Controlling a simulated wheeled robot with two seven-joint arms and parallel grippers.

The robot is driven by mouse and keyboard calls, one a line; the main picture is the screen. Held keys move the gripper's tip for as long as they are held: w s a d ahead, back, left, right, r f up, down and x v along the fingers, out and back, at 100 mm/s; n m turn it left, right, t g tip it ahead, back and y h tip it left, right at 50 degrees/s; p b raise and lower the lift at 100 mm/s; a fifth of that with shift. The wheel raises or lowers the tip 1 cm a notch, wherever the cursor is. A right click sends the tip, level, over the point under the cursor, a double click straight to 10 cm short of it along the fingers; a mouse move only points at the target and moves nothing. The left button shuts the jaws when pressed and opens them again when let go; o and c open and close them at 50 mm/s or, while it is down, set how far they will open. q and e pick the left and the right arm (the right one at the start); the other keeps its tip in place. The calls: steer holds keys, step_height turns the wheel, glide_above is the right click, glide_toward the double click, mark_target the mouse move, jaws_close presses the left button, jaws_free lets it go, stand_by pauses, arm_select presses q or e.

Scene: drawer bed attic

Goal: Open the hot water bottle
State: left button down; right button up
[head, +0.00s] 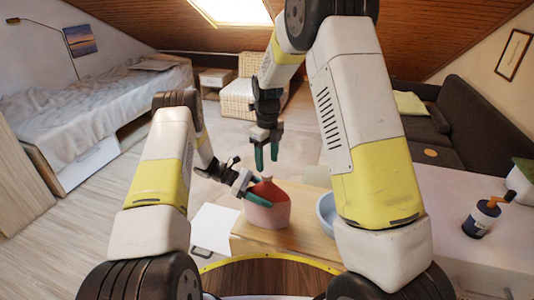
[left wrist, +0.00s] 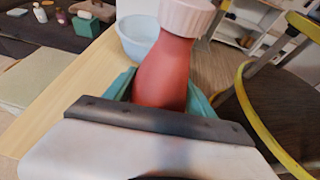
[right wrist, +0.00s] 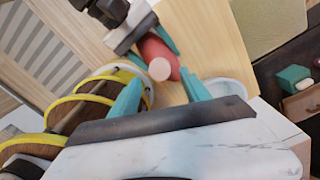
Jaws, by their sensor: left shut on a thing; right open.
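My left gripper (head: 260,192) is shut on the upper body of the bottle (left wrist: 163,75), with one teal finger on each side. My right gripper (head: 267,162) is open and empty above the bottle, fingers pointing down. In the right wrist view its fingertips (right wrist: 161,82) lie either side of the cap, apart from it.
A pale blue bowl (head: 326,212) sits right of the bottle, partly hidden by my right arm. A dark sofa (head: 475,130) and a bed (head: 90,90) stand farther back.

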mark_target(267, 174)
steer(key=shift+f, duration=2.55)
